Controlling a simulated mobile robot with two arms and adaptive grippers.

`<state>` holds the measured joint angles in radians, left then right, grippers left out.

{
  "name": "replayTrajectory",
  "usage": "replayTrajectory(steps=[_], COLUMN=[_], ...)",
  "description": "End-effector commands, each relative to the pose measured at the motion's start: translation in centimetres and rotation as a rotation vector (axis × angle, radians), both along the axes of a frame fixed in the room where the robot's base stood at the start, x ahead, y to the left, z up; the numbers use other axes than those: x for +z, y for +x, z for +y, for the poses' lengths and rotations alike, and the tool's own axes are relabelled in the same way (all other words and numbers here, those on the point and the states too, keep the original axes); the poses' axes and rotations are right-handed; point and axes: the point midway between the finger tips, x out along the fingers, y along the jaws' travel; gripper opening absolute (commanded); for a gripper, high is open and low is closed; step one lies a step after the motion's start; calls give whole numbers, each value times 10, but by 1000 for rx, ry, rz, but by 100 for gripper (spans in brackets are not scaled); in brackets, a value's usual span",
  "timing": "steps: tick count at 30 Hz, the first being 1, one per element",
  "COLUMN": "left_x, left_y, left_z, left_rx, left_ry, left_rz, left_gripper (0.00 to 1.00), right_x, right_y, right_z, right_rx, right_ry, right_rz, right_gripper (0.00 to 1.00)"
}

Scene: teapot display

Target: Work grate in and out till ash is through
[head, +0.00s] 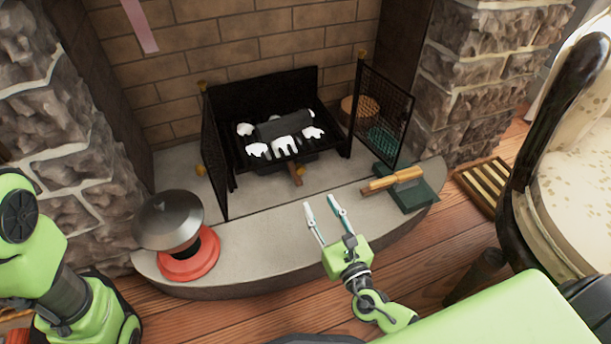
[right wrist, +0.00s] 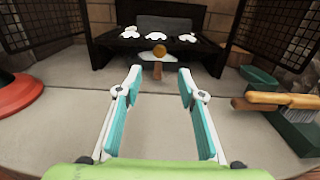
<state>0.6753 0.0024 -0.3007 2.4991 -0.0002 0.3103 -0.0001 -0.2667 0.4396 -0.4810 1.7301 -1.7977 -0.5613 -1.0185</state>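A black fire grate (head: 238,158) stands in the brick fireplace, with white ash lumps (head: 284,145) and a dark block (head: 285,127) on it. My left gripper is out of view.
Mesh screens (head: 385,112) flank the grate. A wood-handled brush (head: 392,181) lies on a green dustpan (head: 408,195) to the right. A grey dome on a red base (head: 190,262) stands left on the stone hearth (head: 270,245). The slab before the grate is clear.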

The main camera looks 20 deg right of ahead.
Motion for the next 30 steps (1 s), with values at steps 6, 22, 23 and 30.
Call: replayTrajectory(steps=[6,22,23,30], left_x=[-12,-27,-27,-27], left_y=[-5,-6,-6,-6], left_z=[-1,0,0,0], left_rx=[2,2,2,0], left_ry=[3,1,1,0], left_rz=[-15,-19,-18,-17], left_gripper=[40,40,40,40], right_x=[-2,-1,-1,-1], right_y=[47,120,121,121], right_z=[2,4,4,4], right_rx=[-2,0,1,1], right_ry=[4,1,1,1], right_rz=[-6,0,1,1], right_gripper=[36,36,36,36])
